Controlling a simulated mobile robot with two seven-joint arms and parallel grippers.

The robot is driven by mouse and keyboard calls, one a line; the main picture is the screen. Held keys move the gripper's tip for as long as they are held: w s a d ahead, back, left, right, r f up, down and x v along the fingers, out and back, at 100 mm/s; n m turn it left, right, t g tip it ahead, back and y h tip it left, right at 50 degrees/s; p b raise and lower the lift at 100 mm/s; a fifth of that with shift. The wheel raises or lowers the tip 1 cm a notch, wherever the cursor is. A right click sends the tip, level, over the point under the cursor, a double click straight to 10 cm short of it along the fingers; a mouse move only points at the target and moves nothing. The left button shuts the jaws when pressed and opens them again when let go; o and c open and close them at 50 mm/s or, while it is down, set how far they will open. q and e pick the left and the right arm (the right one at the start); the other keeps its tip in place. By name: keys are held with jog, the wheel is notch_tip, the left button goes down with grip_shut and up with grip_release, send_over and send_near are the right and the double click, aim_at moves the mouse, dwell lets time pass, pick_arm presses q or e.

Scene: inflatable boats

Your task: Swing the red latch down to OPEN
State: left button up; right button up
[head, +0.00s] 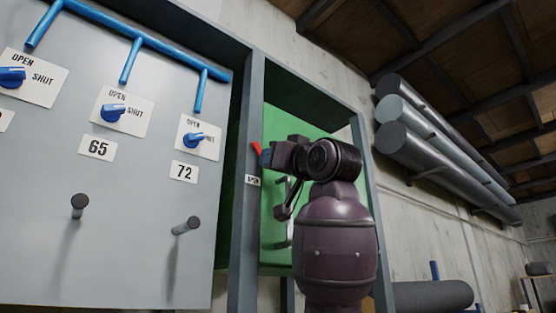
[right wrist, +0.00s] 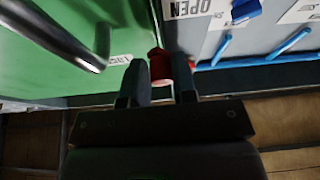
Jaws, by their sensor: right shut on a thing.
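The red latch (head: 256,147) shows at the left edge of the green door, on the grey frame post, and its visible end points up and to the left. My right gripper (head: 267,158) is at the latch, and its body hides the latch's lower part. In the right wrist view, the red latch (right wrist: 158,64) lies between the two fingers of my right gripper (right wrist: 159,78), which is shut on it. A white OPEN label (head: 252,180) is on the post below the latch. My left gripper is not in view.
The green door (head: 276,119) has a metal handle (head: 290,215) close to my right arm. To the left, a grey panel (head: 140,220) carries blue valve knobs, blue pipes and grey pegs. Large rolls (head: 425,150) rest on the wall at right.

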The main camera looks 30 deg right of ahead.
aim_at(255, 161)
jog(key=a+m+h, duration=0.1)
jog(key=m, duration=0.2)
jog(key=a+m+h, duration=0.1)
jog(key=m+h, duration=0.1)
jog(key=m, duration=0.2)
jog(key=m+g+h, duration=0.1)
jog(key=m+h, duration=0.1)
jog(key=m, duration=0.1)
jog(key=shift+s+a+f, duration=0.15)
jog(key=shift+a+f, duration=0.2)
jog(key=shift+a, duration=0.05)
jog(key=shift+a+m+h+p, duration=0.15)
jog(key=shift+m+h+p, duration=0.2)
jog(key=shift+m, duration=0.45)
jog(key=o, duration=0.9)
jog(key=shift+a+g, duration=0.15)
jog(key=shift+g, duration=0.15)
jog(key=shift+c, duration=0.2)
jog(key=shift+f, duration=0.1)
